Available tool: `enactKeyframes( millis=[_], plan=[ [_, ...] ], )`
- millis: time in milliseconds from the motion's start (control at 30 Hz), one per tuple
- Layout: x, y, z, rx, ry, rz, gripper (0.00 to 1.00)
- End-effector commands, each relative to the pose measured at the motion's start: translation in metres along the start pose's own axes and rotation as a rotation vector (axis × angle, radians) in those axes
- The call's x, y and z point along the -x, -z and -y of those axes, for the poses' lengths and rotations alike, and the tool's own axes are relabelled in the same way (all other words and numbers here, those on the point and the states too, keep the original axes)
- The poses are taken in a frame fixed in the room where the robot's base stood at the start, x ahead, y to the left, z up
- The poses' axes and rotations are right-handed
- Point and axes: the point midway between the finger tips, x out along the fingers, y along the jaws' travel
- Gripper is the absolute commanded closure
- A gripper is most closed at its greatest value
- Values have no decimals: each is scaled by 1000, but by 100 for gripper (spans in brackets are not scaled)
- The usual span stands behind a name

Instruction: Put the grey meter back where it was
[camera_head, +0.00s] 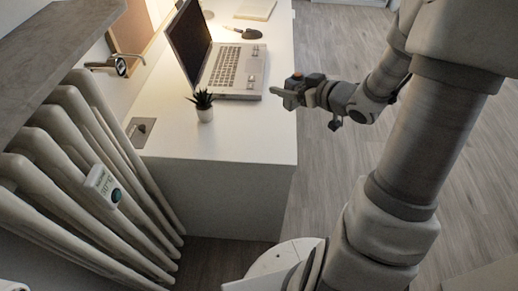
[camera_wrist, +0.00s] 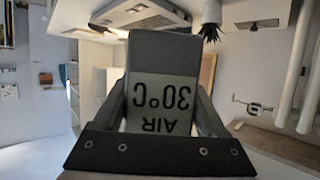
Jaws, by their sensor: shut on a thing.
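My gripper (camera_head: 288,95) is held out over the right edge of the white desk, in front of the laptop. In the wrist view, my gripper (camera_wrist: 162,112) is shut on the grey meter (camera_wrist: 163,52), with a finger on either side. The meter is a grey block with a paler label reading "AIR 30°C", upside down in this view. In the head view the meter is small and hard to tell from the fingers. A white device (camera_head: 103,186) with a teal round part sits on the radiator at the left.
The radiator (camera_head: 60,140) stands left of the desk. The desk's front part is clear.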

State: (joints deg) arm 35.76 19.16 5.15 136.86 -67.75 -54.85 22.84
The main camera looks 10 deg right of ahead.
Motion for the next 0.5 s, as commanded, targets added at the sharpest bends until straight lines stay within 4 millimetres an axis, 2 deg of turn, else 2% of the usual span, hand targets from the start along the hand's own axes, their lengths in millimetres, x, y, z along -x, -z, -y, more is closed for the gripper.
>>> enactKeyframes(
  millis=[33, 133, 367, 500],
  plan=[
    [-5, -22, -3, 0, 3, 1, 96],
    [-5, -38, -6, 1, 15, 3, 96],
    [-7, -54, -8, 5, 30, 5, 96],
    [-27, -61, 3, 6, 35, 6, 96]
  ],
)
